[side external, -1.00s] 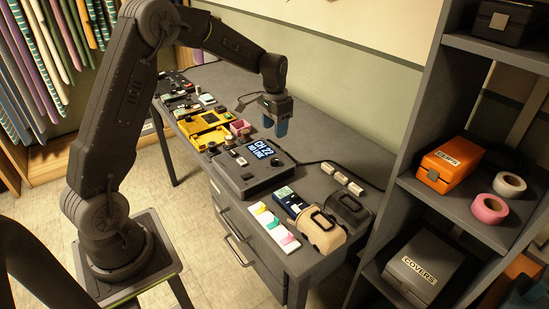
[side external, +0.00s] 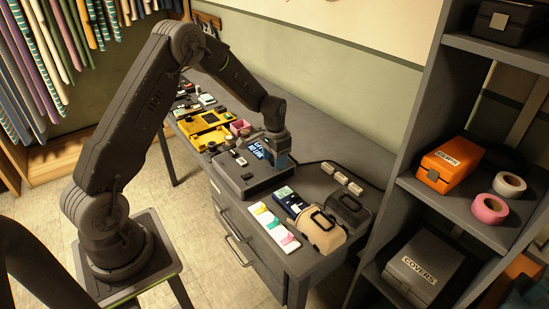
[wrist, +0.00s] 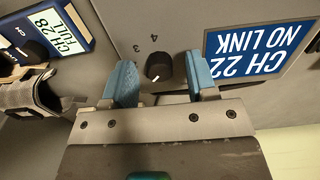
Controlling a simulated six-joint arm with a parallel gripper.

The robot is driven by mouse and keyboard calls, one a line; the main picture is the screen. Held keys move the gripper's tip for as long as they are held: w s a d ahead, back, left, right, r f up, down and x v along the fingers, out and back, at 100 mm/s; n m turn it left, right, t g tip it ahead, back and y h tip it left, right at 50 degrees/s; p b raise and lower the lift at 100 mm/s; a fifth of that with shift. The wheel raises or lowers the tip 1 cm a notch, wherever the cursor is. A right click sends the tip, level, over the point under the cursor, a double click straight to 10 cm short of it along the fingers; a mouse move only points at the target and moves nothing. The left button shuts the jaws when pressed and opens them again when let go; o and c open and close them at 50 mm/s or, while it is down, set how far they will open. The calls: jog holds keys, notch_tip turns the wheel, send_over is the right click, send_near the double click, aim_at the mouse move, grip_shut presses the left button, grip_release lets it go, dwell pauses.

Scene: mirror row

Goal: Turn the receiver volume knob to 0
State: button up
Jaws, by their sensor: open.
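The receiver (side external: 250,183) is a dark grey box on the table with a blue and white screen (wrist: 258,48) reading CH 22 NO LINK. In the wrist view a dark knob (wrist: 159,65) stands on its face, with printed numerals 3 and 4 beside it. A short white mark shows on the knob's edge toward my gripper; no 0 shows. My gripper (wrist: 161,80), with blue fingers, is open, one finger on each side of the knob, with gaps visible. It also shows in the side view (side external: 279,159), low over the receiver, where it hides the knob.
A small blue unit (wrist: 42,40) reading CH 28 FULL lies beside the receiver. A beige pouch (side external: 322,232) and a dark pouch (side external: 349,211) sit at the table's near end. Yellow equipment (side external: 211,130) and a pink box (side external: 240,127) lie beyond the receiver. A shelf (side external: 450,200) stands at right.

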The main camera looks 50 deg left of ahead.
jog(key=c, duration=0.9)
jog(key=shift+n, duration=0.3)
jog(key=n, duration=0.4)
jog(key=shift+n, duration=2.1)
jog(key=o, duration=0.9)
